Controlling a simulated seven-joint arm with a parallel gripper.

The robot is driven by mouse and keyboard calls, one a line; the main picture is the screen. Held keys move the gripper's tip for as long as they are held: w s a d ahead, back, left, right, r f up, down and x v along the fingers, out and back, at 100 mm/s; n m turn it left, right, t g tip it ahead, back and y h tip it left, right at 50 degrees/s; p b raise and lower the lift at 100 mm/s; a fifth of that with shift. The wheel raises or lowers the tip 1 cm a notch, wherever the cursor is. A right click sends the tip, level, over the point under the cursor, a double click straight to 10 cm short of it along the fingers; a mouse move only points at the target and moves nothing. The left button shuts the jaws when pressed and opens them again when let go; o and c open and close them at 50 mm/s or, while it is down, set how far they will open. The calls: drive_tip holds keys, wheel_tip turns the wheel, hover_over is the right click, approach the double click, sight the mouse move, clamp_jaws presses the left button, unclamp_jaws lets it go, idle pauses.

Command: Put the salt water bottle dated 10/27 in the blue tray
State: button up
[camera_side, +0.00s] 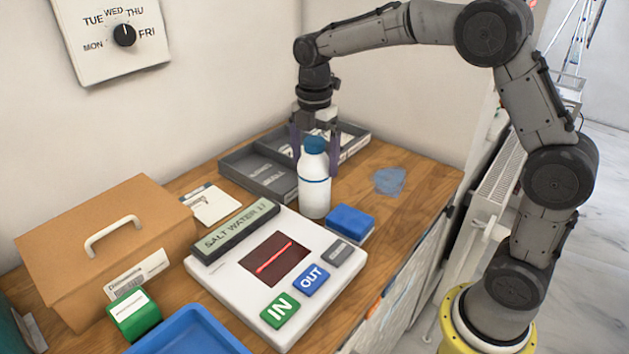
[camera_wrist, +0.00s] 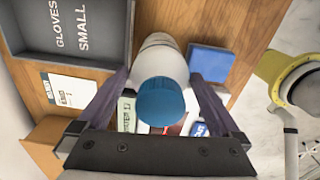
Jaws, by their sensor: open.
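A white bottle with a blue cap (camera_side: 314,188) stands upright at the back edge of the white scanner; no date on it is readable. Its cap also shows in the wrist view (camera_wrist: 161,101). My gripper (camera_side: 315,160) points down over the bottle with its jaws open. One finger is on each side of the bottle's upper part, and I see gaps beside the cap in the wrist view. The blue tray (camera_side: 190,334) is at the bottom edge of the side view, partly cut off; its visible part looks empty.
The scanner (camera_side: 218,282) has a display (camera_side: 236,230) reading "SALT WATER 1", cut short, and IN and OUT buttons. A blue block (camera_side: 350,221) is right of the bottle. Grey compartment trays (camera_side: 262,176) lie behind. A cardboard box (camera_side: 105,235) and green block (camera_side: 134,314) are left.

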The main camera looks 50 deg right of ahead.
drive_tip(key=shift+f, duration=1.15)
drive_tip(key=shift+r, duration=0.15)
clamp_jaws()
